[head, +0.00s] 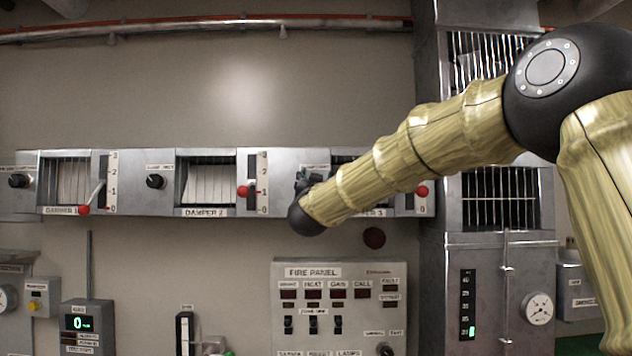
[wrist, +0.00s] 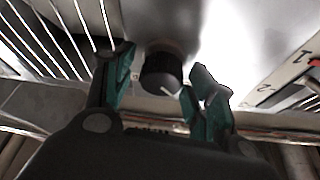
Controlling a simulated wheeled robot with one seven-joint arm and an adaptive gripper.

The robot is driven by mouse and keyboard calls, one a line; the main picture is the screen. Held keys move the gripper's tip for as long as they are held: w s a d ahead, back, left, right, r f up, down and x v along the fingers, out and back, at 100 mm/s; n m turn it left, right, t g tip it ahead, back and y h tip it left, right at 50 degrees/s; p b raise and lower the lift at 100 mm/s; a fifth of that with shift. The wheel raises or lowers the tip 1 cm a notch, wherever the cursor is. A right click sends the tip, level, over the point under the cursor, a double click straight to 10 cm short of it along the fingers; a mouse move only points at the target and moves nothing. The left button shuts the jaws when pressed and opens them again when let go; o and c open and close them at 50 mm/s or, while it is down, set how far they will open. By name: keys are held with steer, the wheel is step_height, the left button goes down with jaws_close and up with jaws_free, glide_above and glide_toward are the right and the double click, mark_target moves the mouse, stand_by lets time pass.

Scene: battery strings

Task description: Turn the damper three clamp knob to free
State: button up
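The damper three clamp knob (wrist: 160,72) is round and black with a pale pointer mark, on a grey metal plate in the wrist view. My gripper (wrist: 161,80) is open, with one teal-lined finger on each side of the knob. Gaps show between the fingers and the knob, and I see no grip on it. In the head view my gripper (head: 308,182) is at the left end of the damper three unit (head: 405,203). My arm and gripper hide the knob there and cover part of that unit's label.
The fire panel (head: 340,300) is below, and a grey duct column (head: 500,260) stands to the right.

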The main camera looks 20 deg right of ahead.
steer(key=c, duration=0.9)
steer(key=shift+m+b, duration=0.3)
steer(key=m+b, duration=0.1)
steer(key=m, duration=0.1)
steer(key=m+g+h+b, duration=0.1)
steer(key=shift+f+m+h, duration=0.15)
steer(key=shift+m+h, duration=0.15)
steer(key=shift+m, duration=0.1)
steer(key=m+g+h+b, duration=0.1)
steer(key=m, duration=0.2)
steer(key=m+g+h+b, duration=0.1)
steer(key=m+g, duration=0.1)
steer(key=m, duration=0.2)
steer(key=m+g+b, duration=0.1)
steer(key=m+g, duration=0.1)
steer(key=m, duration=0.3)
steer(key=shift+d, duration=0.1)
steer(key=m+g+y+b, duration=0.1)
steer(key=m, duration=0.3)
steer(key=shift+m, duration=0.3)
steer(key=shift+g, duration=0.3)
